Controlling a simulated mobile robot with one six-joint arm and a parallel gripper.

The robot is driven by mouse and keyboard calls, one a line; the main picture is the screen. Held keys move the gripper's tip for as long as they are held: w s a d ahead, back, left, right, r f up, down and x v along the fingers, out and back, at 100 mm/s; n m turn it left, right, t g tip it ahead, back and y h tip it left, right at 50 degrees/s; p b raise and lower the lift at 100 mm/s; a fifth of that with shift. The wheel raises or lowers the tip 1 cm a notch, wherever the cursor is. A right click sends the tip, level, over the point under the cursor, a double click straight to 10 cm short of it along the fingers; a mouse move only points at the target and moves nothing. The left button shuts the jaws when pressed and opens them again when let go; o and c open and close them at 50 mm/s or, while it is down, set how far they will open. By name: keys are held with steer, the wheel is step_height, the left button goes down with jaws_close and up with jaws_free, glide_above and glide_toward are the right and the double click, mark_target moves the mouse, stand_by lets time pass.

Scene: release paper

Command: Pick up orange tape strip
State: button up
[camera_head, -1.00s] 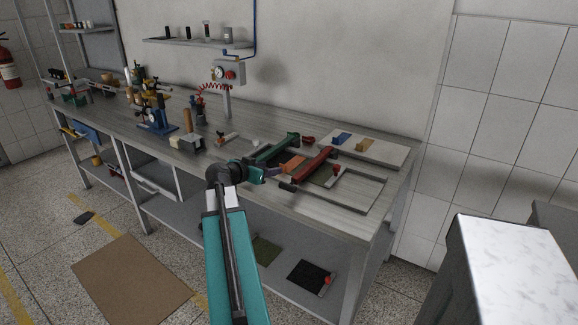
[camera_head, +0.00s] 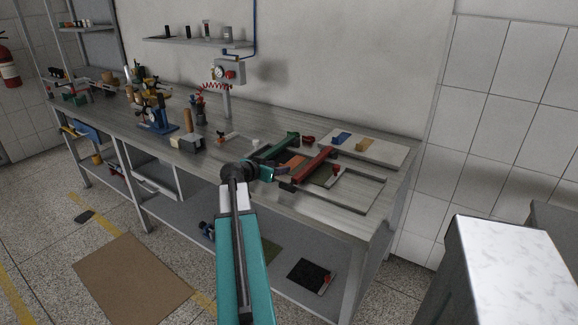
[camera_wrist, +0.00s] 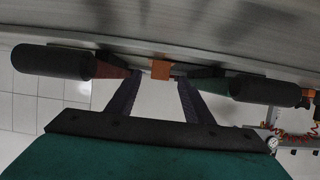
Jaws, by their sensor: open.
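The orange tape strip (camera_head: 295,162) shows as a small orange patch on the workbench, between a green bar (camera_head: 280,147) and a red bar (camera_head: 314,166). In the wrist view the orange strip (camera_wrist: 161,69) lies ahead, in the gap between my two fingers. My gripper (camera_head: 277,172) is at the near side of the two bars, low by the bench's front. In the wrist view my gripper (camera_wrist: 159,86) is open with nothing between the fingers that I can see held. I cannot tell whether the fingertips touch the strip.
Dark cylindrical ends of the red bar (camera_wrist: 55,62) and green bar (camera_wrist: 268,90) flank my fingers. A pale board (camera_head: 385,152) with blue and yellow pieces lies behind, and a grey frame (camera_head: 372,207) to the right. Several tools stand farther left on the bench (camera_head: 220,166).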

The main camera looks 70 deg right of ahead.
mark_target(282, 165)
steer(key=shift+p+x, duration=0.5)
steer(key=shift+x, duration=1.5)
steer(key=shift+r, duration=0.15)
steer(key=shift+c, duration=0.2)
steer(key=c, duration=1.1)
